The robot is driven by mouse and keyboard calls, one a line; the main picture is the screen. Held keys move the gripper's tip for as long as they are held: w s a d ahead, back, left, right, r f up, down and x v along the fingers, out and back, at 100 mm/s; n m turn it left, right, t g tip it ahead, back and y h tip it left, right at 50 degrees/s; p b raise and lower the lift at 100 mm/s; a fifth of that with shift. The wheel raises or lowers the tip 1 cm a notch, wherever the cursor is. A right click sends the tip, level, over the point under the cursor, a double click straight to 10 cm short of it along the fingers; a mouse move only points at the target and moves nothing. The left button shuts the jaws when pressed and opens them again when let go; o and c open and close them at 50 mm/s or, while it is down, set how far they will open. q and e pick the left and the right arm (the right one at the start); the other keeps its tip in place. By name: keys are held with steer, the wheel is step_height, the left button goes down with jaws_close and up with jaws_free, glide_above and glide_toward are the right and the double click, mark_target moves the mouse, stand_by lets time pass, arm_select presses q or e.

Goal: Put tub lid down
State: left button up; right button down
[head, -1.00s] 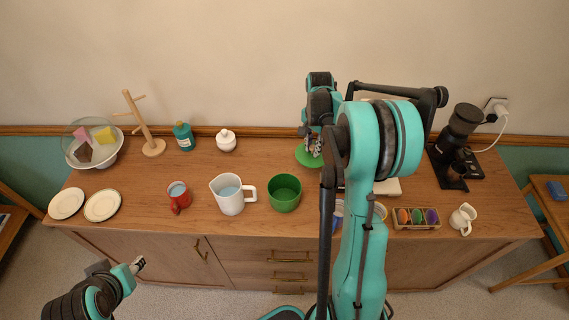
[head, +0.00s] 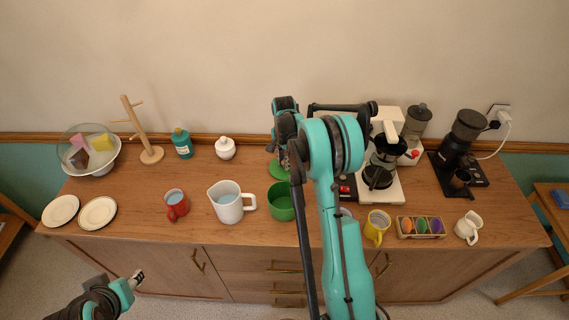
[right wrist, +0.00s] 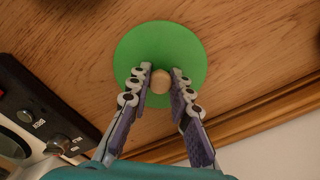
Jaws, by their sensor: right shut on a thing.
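The green tub lid (right wrist: 190,48), a flat disc with a pale round knob (right wrist: 161,82), shows in the right wrist view. My right gripper (right wrist: 161,78) is shut on the knob, one finger on each side. In the head view the lid (head: 275,169) is partly hidden by my right arm, just behind the green tub (head: 280,203). The tub is open on top. Whether the lid touches the wooden top is hard to tell. My left gripper (head: 137,279) is low at the left, in front of the cabinet, away from everything; its jaws are too small to read.
A white jug (head: 227,207) and red mug (head: 176,205) stand left of the tub. A white lidded pot (head: 225,148) is behind. A coffee maker (head: 397,185) and yellow mug (head: 377,228) stand right. Bare wood lies between pot and lid.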

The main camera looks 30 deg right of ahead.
steer(key=shift+f, duration=0.2)
steer(key=c, duration=1.4)
jaws_free()
